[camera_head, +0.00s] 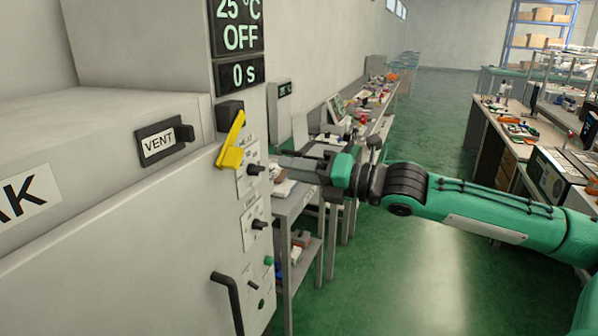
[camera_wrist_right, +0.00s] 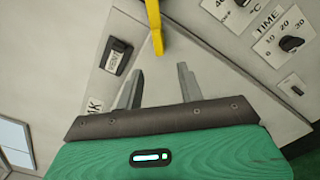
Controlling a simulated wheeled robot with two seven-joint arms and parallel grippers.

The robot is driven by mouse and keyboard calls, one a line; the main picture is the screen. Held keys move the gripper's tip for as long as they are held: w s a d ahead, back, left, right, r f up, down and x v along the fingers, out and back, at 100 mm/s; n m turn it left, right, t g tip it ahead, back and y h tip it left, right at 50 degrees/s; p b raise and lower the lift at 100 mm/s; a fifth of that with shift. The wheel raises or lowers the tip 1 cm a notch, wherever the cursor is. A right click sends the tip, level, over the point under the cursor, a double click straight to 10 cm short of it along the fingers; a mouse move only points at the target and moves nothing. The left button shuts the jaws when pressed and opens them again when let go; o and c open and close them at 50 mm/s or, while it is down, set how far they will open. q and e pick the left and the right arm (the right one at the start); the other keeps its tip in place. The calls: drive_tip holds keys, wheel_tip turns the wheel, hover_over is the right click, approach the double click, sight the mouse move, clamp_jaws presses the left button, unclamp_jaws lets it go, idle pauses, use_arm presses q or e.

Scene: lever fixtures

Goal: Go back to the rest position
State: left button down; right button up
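A yellow lever (camera_head: 232,145) hangs from a dark mount on the front of a large grey machine (camera_head: 120,230), angled down and slightly left. My right gripper (camera_head: 276,163) is in front of the machine, to the right of the lever. In the right wrist view, the two fingers of the right gripper (camera_wrist_right: 160,72) are spread with nothing between them. The yellow lever (camera_wrist_right: 155,28) shows just beyond the fingertips, apart from them. My left gripper does not show.
The machine carries a VENT switch (camera_head: 163,140), a display (camera_head: 238,30), knobs (camera_head: 256,170) and a black handle (camera_head: 228,295). A grey cart (camera_head: 303,200) and benches stand behind my right arm. A workbench (camera_head: 515,140) is at the right. Green floor between is clear.

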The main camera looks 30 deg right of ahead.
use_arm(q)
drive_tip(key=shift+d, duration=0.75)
